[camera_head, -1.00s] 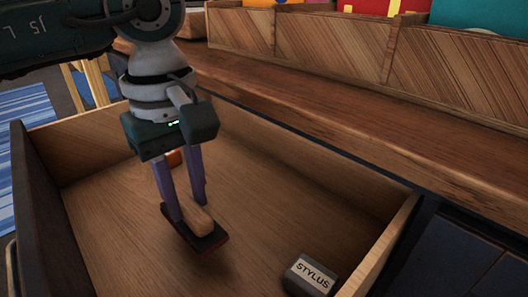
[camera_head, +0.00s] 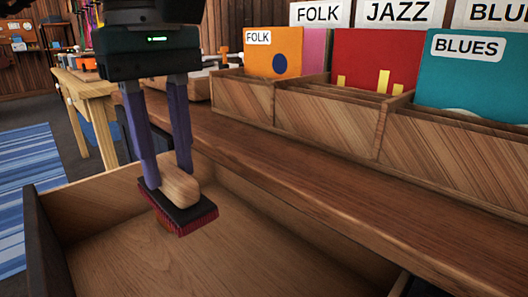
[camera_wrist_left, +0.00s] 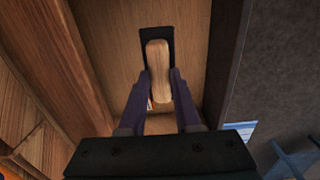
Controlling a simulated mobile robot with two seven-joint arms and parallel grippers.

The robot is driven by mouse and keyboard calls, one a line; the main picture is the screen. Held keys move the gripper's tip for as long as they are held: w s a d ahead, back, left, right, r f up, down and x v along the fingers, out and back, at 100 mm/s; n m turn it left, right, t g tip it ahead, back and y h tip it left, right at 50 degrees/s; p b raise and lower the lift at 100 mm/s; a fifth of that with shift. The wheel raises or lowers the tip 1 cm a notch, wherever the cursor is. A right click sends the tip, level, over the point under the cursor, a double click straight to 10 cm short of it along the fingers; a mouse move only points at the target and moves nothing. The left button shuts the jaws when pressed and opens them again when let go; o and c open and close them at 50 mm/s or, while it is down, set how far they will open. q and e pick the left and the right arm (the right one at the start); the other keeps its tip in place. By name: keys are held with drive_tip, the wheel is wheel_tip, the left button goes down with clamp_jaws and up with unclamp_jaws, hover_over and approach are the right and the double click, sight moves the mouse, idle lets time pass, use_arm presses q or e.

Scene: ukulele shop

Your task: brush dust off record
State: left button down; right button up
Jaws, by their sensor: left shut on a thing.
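A record brush with a light wooden handle (camera_head: 180,187) and a dark base with red bristles (camera_head: 190,218) shows in the head view. My left gripper (camera_head: 172,178) is shut on its wooden handle and holds the brush above the open wooden drawer (camera_head: 300,256), bristles down. In the left wrist view the brush handle (camera_wrist_left: 159,70) lies between the two purple fingers, with its black base around it. My right gripper is not in view. I see no bare record disc.
A wooden counter (camera_head: 300,170) runs behind the drawer. On it stand record bins (camera_head: 330,120) with sleeves and FOLK, JAZZ and BLUES (camera_head: 468,46) labels. A wooden table (camera_head: 85,100) and a blue striped rug (camera_head: 25,190) are at the left.

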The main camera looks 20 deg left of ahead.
use_arm(q)
drive_tip(key=c, duration=1.2)
unclamp_jaws()
clamp_jaws()
drive_tip(key=shift+r, duration=0.1)
